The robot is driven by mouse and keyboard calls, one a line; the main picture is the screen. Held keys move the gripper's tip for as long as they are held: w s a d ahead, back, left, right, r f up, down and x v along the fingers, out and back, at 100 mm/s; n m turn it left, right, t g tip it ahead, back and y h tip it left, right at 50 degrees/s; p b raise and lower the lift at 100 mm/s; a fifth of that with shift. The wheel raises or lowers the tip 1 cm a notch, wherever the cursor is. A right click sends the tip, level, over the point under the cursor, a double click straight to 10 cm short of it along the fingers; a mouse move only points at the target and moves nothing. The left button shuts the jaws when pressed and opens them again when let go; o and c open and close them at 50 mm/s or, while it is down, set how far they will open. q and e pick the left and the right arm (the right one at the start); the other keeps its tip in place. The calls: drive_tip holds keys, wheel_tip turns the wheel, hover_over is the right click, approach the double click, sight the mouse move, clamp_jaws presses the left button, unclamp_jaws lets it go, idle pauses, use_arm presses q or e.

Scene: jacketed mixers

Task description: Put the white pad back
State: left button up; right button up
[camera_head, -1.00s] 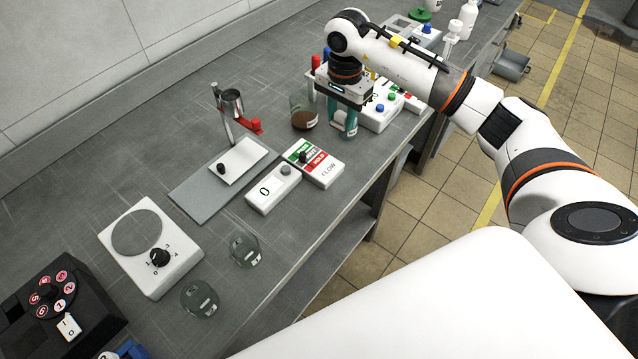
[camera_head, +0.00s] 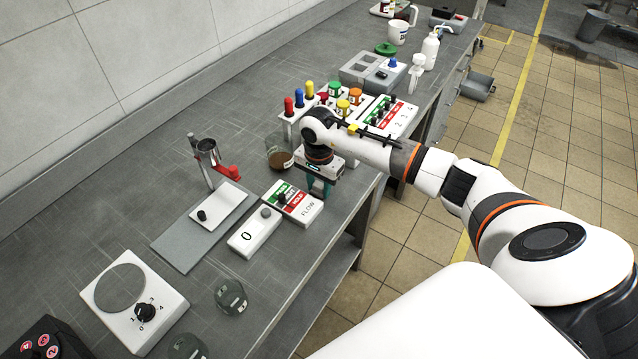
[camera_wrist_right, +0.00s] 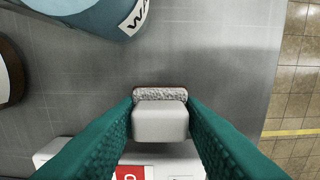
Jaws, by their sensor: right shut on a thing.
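The white pad (camera_wrist_right: 160,123) is a small white block with a grey, rough-textured end strip. It sits between the teal fingers of my right gripper (camera_wrist_right: 160,106), which is shut on it. In the head view my right gripper (camera_head: 320,188) is over the bench's front part, just beyond the FLOW box (camera_head: 309,208). The arm and hand hide the pad there. In the wrist view, bare bench lies beyond the pad, and the white box with a red label (camera_wrist_right: 135,172) shows below it. My left gripper is not in view.
A glass with brown contents (camera_head: 281,158) stands left of my gripper. A blue-grey labelled container (camera_wrist_right: 95,15) shows in the wrist view. Bottles in a rack stand behind.

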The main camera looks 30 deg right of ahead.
sight(319, 185)
drive_tip(key=shift+f, duration=0.2)
drive_tip(key=o, duration=0.9)
drive_tip(key=shift+r, duration=0.1)
drive_tip(key=shift+r, duration=0.5)
wheel_tip(319, 185, up, 11)
drive_tip(key=b, duration=0.3)
drive_tip(key=shift+r, duration=0.15)
drive_tip(key=shift+s, duration=0.1)
